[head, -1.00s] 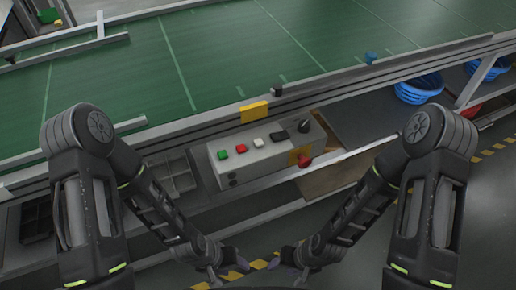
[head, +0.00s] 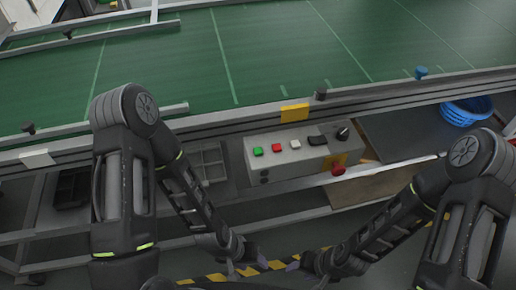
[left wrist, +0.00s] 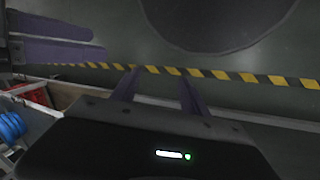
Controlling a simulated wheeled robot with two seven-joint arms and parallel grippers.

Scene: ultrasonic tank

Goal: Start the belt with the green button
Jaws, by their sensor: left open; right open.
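The green button (head: 258,151) is at the left end of the top of a grey control box (head: 257,168), beside a red button (head: 277,148) and a white one (head: 295,144). The box hangs at the near side of the green conveyor belt (head: 270,50). My left gripper (head: 240,270) is open and empty, low in the head view, below the box and apart from it. Its two fingers also show in the left wrist view (left wrist: 157,82), over floor. My right gripper (head: 303,268) is open and empty, just right of the left one; its fingers show in the left wrist view (left wrist: 58,38).
A red knob (head: 338,169) sticks out at the box's right end, with a black dial (head: 342,133) above. A metal rail (head: 260,207) runs below the box. A blue basket (head: 467,110) stands at right under the belt. Yellow-black floor tape (head: 275,265) crosses below.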

